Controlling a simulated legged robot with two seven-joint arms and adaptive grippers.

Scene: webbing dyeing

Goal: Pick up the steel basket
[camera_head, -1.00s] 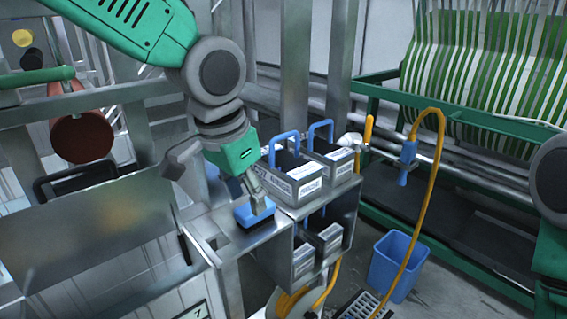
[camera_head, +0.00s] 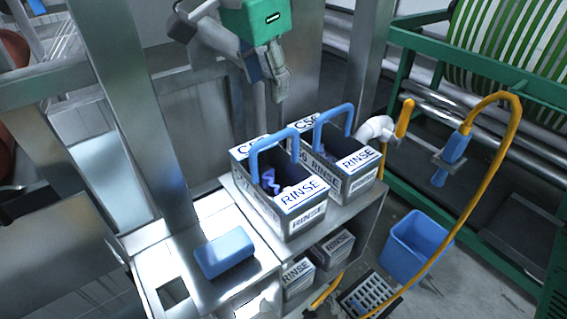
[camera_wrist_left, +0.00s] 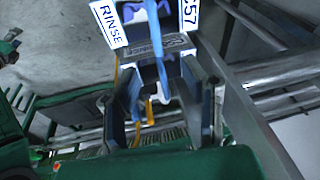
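Two grey steel baskets with upright blue handles and RINSE labels stand side by side on a metal shelf in the head view: the nearer left basket (camera_head: 268,215) and the right basket (camera_head: 343,183). Something blue and pale lies inside the left one. My left gripper (camera_head: 266,78) hangs behind and above the left basket, apart from its handle. In the left wrist view the gripper (camera_wrist_left: 162,82) has its fingers spread. A basket's label (camera_wrist_left: 110,22) and blue handle (camera_wrist_left: 157,42) show at the top there. My right gripper is not in view.
A blue block (camera_head: 225,252) lies on the metal top left of the baskets. More labelled bins (camera_head: 297,275) sit on the lower shelf. A steel post (camera_head: 145,120) rises at left. A yellow hose (camera_head: 498,150) and blue bucket (camera_head: 415,243) are at right.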

